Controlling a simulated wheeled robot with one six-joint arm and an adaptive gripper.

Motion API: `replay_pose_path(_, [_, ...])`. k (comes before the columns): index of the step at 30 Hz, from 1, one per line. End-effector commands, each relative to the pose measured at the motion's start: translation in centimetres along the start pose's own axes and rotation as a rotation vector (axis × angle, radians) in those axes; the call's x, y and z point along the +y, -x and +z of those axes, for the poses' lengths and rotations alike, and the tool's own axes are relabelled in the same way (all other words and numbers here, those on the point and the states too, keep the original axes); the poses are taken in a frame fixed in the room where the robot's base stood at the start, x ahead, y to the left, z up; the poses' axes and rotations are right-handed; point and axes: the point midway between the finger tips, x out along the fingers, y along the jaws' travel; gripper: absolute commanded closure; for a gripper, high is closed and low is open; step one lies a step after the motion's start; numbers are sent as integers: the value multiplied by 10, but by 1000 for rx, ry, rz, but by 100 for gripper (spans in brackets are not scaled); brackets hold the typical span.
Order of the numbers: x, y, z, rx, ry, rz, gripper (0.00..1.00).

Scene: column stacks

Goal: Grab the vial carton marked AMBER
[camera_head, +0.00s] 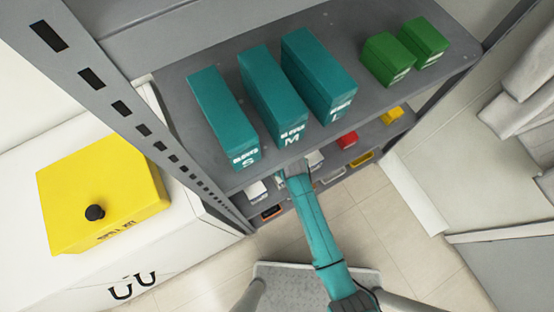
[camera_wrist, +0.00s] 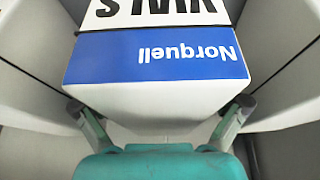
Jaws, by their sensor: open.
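In the wrist view a white carton (camera_wrist: 152,104) with a blue band fills the middle. The band reads "Norquell" upside down, and part of the word "VIALS" shows above it. The word AMBER is not visible in either view. My gripper (camera_wrist: 160,106) is open, with one finger at each side of this carton's near end. I cannot tell whether the fingers touch it. In the head view my teal arm reaches to the lower shelf, and my gripper (camera_head: 293,170) is partly hidden under the upper shelf's edge.
The upper shelf (camera_head: 215,178) bears teal glove boxes (camera_head: 275,95) and green boxes (camera_head: 405,50). The lower level shows white cartons (camera_head: 315,159), a red box (camera_head: 347,140), a yellow box (camera_head: 391,115) and small bins (camera_head: 361,159). Pale cartons (camera_wrist: 35,60) flank closely. A yellow case (camera_head: 100,190) stands left.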

Motion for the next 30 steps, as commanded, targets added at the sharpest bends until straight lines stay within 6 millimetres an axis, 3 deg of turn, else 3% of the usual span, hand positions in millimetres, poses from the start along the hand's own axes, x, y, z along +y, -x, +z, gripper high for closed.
replay_pose_path(5, [0, 0, 0, 0, 0, 0, 5])
replay_pose_path(14, [0, 0, 0, 0, 0, 0, 80])
replay_pose_path(24, [0, 2, -1, 0, 0, 0, 83])
replay_pose_path(30, [0, 21, -10, 3, 0, 0, 85])
